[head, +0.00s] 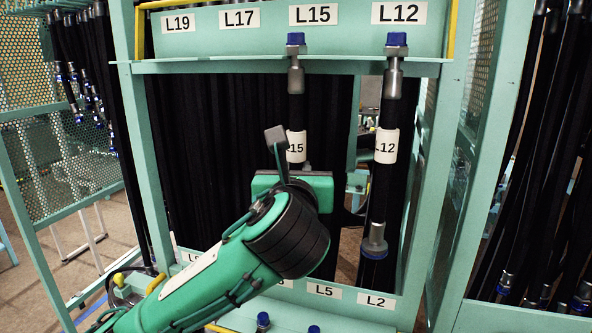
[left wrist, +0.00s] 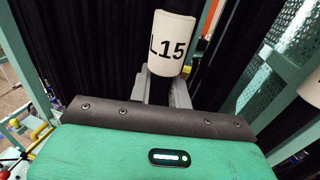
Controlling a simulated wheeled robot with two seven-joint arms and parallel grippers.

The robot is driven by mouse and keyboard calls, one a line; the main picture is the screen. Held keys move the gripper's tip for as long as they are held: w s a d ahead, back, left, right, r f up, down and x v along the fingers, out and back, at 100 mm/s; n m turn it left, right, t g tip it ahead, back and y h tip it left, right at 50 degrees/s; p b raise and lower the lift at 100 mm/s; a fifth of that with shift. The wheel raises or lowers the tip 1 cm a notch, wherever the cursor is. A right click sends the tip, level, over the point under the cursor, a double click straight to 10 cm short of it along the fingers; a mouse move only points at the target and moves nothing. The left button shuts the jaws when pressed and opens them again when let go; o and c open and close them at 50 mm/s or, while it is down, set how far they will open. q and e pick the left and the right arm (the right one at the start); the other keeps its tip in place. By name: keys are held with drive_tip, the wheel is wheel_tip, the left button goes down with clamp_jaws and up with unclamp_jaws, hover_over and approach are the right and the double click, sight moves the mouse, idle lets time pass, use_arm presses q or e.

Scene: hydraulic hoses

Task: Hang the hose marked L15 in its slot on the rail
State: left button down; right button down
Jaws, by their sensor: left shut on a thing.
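The hose marked L15 (head: 296,108) hangs upright, its blue-capped metal top end at the upper rail (head: 240,66) under the L15 sign (head: 313,14). I cannot tell whether it is fully seated in the slot. My left gripper (head: 290,160) is shut on this hose just below its white tag, partly hidden by my wrist. In the left wrist view the L15 tag (left wrist: 171,43) stands just beyond the grey jaws (left wrist: 163,90). The hose's lower part is hidden behind my arm. My right gripper is not in view.
The L12 hose (head: 381,190) hangs close to the right, under its L12 sign (head: 399,12). The places under L17 and L19 are empty at the front. A lower rail (head: 390,312) carries L5 and L2 labels. Frame posts stand on both sides, and dark hoses hang behind.

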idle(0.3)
use_arm(q)
drive_tip(key=c, duration=1.2)
unclamp_jaws()
drive_tip(key=shift+c, duration=0.2)
drive_tip(key=shift+s, duration=0.15)
drive_tip(key=shift+s+f+b, duration=0.1)
drive_tip(key=shift+s+b, duration=0.2)
drive_tip(key=shift+b, duration=0.05)
drive_tip(key=s+b, duration=0.1)
drive_tip(key=s, duration=1.2)
drive_tip(key=shift+a, duration=0.3)
